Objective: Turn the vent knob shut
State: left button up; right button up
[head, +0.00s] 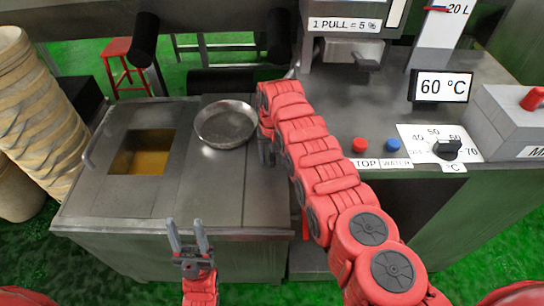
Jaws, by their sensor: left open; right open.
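No knob marked as a vent shows in the head view; my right arm may hide part of the worktop. The only dial knob I can make out is a black one (447,149) on a white °C scale plate at the right. My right gripper (267,152) points down beside the right rim of a round metal pan (226,124); it is open, but its fingers are partly hidden by its own arm. My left gripper (188,238) is open and empty, low in front of the steel cabinet, with its fingers pointing up in the picture.
The steel cabinet (85,205) has a square opening with amber contents (142,152). Red (359,145) and blue (393,145) buttons lie left of the dial. A 60 °C display (440,87) and grey box (505,122) stand behind. Stacked tan baskets (35,110) stand left.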

jog(key=shift+c, duration=0.3)
grip_shut()
